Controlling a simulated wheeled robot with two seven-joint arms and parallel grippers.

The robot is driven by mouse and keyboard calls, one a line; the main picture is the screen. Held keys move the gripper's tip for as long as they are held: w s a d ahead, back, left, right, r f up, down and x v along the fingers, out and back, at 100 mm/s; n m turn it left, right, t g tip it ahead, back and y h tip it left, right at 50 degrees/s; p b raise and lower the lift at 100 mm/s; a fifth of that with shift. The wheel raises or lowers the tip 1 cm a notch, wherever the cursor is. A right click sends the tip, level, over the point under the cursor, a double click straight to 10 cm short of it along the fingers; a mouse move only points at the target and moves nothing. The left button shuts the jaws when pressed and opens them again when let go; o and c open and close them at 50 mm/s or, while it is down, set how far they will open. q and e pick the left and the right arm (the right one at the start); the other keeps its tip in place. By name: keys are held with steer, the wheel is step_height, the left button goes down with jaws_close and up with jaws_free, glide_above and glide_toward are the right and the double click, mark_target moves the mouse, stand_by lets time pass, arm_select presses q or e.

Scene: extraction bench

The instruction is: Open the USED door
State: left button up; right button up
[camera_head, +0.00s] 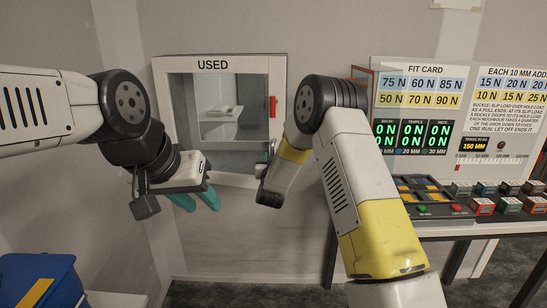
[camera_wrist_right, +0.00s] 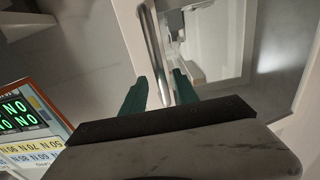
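The USED door (camera_head: 224,66) is a white-framed glass panel in the wall, and it looks closed. A red piece (camera_head: 272,106) sits on its right edge. In the right wrist view a grey metal bar (camera_wrist_right: 154,45) runs along the door's edge. My right gripper (camera_wrist_right: 159,76) is open, with its teal fingers on either side of the bar's line; contact cannot be told. In the head view my right wrist is at the door's lower right, its fingers hidden. My left gripper (camera_head: 196,201) is open and empty, below the door's lower left.
A fit card board (camera_head: 425,70) and a bench with a button panel (camera_head: 425,196) and several small boxes (camera_head: 482,206) stand at the right. A blue bin (camera_head: 40,280) is at the lower left. The wall below the door is clear.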

steer(key=s, duration=0.6)
stand_by(0.4)
steer(key=shift+c, duration=0.3)
